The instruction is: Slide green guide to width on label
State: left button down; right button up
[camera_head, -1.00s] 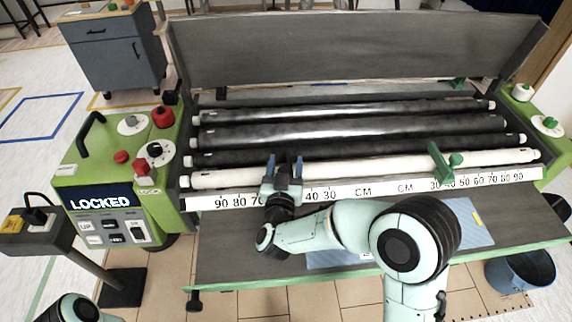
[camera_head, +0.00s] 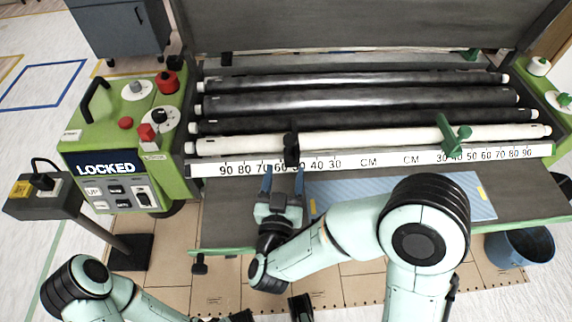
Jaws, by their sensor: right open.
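The green guide (camera_head: 455,138) stands on the scale rail (camera_head: 375,161) at the right, near the 40 mark. A dark guide (camera_head: 291,150) stands on the left half of the rail, around the 50 to 60 marks. My right gripper (camera_head: 283,182) is open and empty, with blue fingertips just in front of the rail and below the dark guide.
White and dark rollers (camera_head: 350,100) lie behind the rail. A green control box (camera_head: 120,130) with a LOCKED display stands at the left. A blue bin (camera_head: 520,248) stands on the floor at the lower right. The front tray (camera_head: 225,225) is bare at its left.

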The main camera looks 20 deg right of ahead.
aim_at(450, 145)
jog(key=k+j, duration=0.3)
jog(key=k, duration=0.15)
jog(key=k+j, duration=0.3)
jog(key=k, duration=0.15)
